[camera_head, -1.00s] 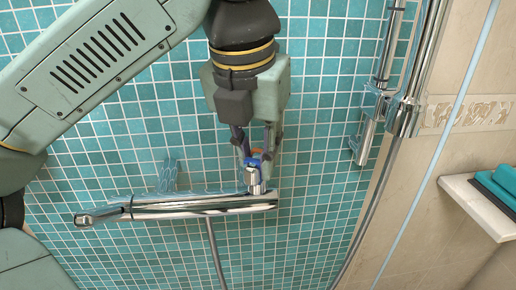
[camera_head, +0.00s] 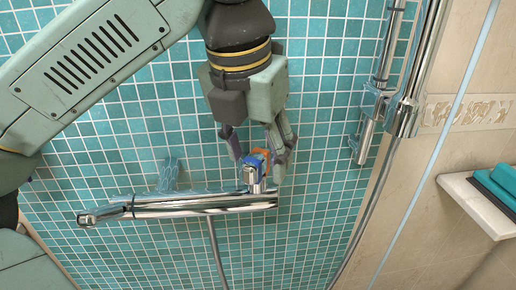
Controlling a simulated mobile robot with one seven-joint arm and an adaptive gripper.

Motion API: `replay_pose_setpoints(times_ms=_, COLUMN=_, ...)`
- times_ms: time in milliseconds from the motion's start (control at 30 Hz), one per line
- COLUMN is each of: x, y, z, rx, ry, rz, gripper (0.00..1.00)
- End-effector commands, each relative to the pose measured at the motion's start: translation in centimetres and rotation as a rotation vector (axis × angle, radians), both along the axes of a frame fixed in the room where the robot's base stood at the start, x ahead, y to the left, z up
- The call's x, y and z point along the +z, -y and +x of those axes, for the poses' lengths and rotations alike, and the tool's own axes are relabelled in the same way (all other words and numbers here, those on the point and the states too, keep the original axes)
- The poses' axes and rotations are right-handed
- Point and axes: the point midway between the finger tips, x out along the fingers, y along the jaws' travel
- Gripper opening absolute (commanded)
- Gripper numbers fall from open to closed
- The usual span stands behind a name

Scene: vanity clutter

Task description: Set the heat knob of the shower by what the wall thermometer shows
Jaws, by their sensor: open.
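The shower mixer (camera_head: 180,206) is a chrome bar that lies across the teal tiled wall. A small knob with blue and orange marks (camera_head: 257,164) stands on top of its right end, on a short chrome stem. I take it to be the heat knob. My gripper (camera_head: 257,165) comes down from above with its fingers spread. One finger is left of the knob and the other is right of it. I cannot tell whether either touches it. No wall thermometer can be made out in this view.
A chrome shower rail (camera_head: 415,80) with a hand-shower holder runs down on the right. A white shelf (camera_head: 475,205) with teal items (camera_head: 497,183) juts from the beige wall. A hose (camera_head: 217,255) hangs below the mixer. The tiles between mixer and rail are clear.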

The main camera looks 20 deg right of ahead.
Motion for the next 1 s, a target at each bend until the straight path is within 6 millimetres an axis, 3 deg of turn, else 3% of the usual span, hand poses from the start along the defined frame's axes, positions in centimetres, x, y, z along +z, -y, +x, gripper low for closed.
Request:
replay_pose_setpoints(times_ms=700, x=6.6, y=0.0, z=0.0, rx=0.001, ry=0.001, rz=0.000, gripper=0.53)
replay_pose_setpoints(times_ms=1000, x=6.9, y=0.0, z=0.0, rx=0.000, ry=0.000, rz=0.000, gripper=0.53)
